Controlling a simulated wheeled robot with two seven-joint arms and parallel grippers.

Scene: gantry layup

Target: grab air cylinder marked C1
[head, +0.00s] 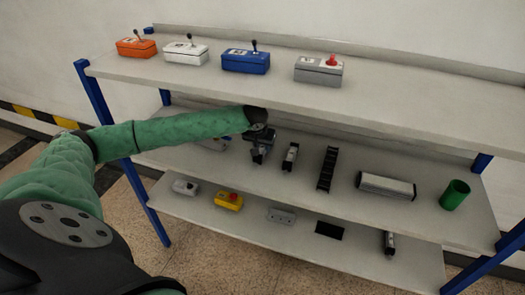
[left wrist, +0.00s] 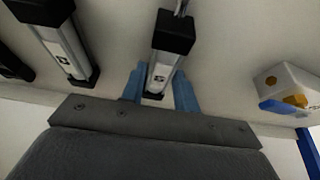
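My left gripper (head: 258,150) is over the middle shelf. In the left wrist view its two blue fingers (left wrist: 160,92) stand apart on either side of the end of a silver air cylinder (left wrist: 161,74) with black end caps and a white label. A gap shows beside the cylinder, so the gripper looks open. A second, similar cylinder (left wrist: 58,42) lies to the left in that view; in the head view it is just right of the gripper (head: 290,157). Both labels are too small to read surely. My right gripper is in neither view.
The middle shelf also holds a black ribbed part (head: 327,168), a larger silver block (head: 386,186) and a green cup (head: 454,195). A white box with blue and yellow parts (left wrist: 288,86) is nearby. The upper shelf (head: 400,97) runs above, with several control boxes.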

